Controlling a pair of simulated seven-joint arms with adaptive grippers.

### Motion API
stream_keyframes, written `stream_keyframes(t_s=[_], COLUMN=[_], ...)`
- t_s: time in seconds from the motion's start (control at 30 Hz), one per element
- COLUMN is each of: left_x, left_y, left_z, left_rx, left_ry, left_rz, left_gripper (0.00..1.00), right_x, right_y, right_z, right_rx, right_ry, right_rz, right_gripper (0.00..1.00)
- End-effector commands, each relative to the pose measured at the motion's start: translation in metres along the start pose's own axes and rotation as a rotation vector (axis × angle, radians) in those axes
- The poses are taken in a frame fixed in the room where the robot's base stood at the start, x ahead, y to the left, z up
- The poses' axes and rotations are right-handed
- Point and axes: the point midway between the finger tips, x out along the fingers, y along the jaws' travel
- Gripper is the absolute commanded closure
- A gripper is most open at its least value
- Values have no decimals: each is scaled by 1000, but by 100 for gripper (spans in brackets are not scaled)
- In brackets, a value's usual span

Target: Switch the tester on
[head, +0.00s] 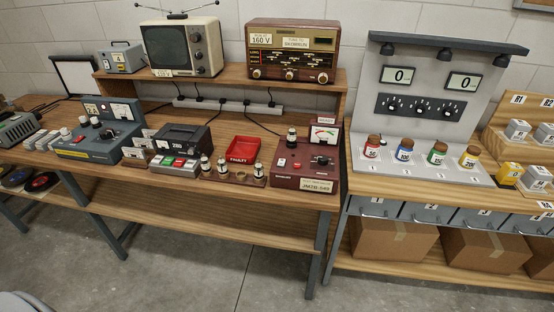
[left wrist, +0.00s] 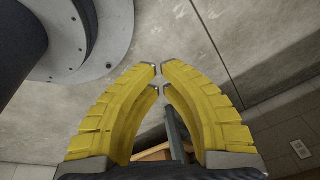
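A dark red tester (head: 302,172) stands at the right end of the wooden workbench in the head view. I cannot tell the switch's position. A blue unit (head: 98,135) with meters and knobs stands further left. My left gripper (left wrist: 159,68), with yellow fingers, shows only in its wrist view. Its fingertips almost meet, with nothing between them, above the grey floor. My right gripper is in neither view.
A red tray (head: 243,149), several tubes on a wooden holder (head: 232,179) and a dark box (head: 183,138) sit left of the tester. A television (head: 182,45) and radio (head: 293,50) stand on the shelf above. A panel with several jars (head: 405,150) stands to the right.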

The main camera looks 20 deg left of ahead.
Motion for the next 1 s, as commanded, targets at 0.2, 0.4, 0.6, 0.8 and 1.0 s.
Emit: stream_keyframes(t_s=[0.2,0.4,0.6,0.8,1.0], left_x=[-41,-90,-148,-216,-286], left_y=[-31,-61,-90,-122,-157], left_z=[-55,-98,-132,-164,-201], left_rx=[61,109,147,161,117], left_ry=[44,74,102,138,215], left_rz=[-64,-133,-210,-304,-421], left_gripper=[100,100,100,100,100], right_x=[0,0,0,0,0], right_y=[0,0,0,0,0], right_z=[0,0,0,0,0], right_rx=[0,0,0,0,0], right_ry=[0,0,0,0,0], right_rz=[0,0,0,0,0], right_gripper=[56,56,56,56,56])
